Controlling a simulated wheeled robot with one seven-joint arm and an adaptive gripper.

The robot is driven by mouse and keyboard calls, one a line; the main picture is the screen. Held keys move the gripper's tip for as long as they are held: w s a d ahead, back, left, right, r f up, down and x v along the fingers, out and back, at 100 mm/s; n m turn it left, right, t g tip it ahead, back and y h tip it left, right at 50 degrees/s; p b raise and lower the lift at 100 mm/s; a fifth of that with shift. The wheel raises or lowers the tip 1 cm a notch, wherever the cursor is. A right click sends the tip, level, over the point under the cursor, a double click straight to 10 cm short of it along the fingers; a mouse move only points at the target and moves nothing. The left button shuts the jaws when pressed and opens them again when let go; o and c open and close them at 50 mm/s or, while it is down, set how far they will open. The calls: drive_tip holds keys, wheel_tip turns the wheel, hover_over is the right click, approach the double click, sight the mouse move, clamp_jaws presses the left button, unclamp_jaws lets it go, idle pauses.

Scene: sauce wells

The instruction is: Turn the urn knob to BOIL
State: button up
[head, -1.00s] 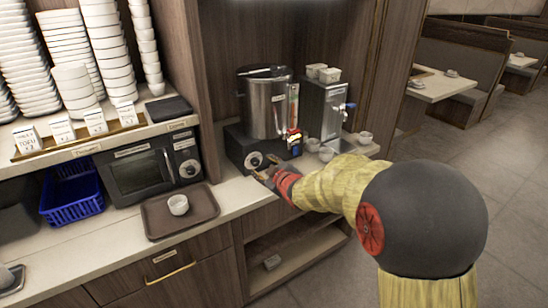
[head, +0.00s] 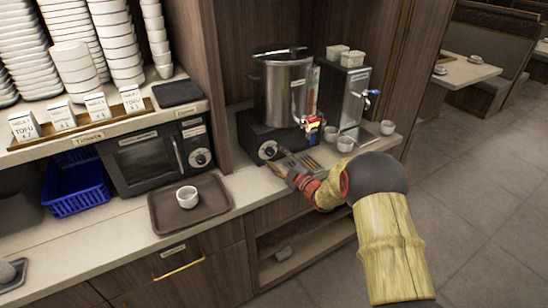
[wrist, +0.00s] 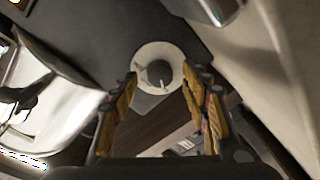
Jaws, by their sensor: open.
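The urn (head: 283,88) is a silver pot on a black base at the back of the counter, with a red tap on its right. Its knob (head: 268,149) is on the front of the black base. In the wrist view the knob (wrist: 159,73) is black on a pale round dial (wrist: 145,57), lying ahead, between the fingertips in the picture. My gripper (head: 288,160) is open in front of the base, just right of the knob in the head view. The gripper (wrist: 162,85) shows both fingers spread and empty. I cannot read the dial marks or tell whether a finger touches the knob.
A steel dispenser (head: 341,100) and several white cups (head: 345,143) stand right of the urn. A microwave (head: 155,158) stands to the left. A brown tray (head: 159,218) with one white cup (head: 187,196) is at the front left. Bare counter lies between tray and gripper.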

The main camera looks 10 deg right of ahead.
drive_tip(key=shift+x, duration=1)
drive_tip(key=shift+c, duration=1.3)
drive_tip(key=c, duration=0.9)
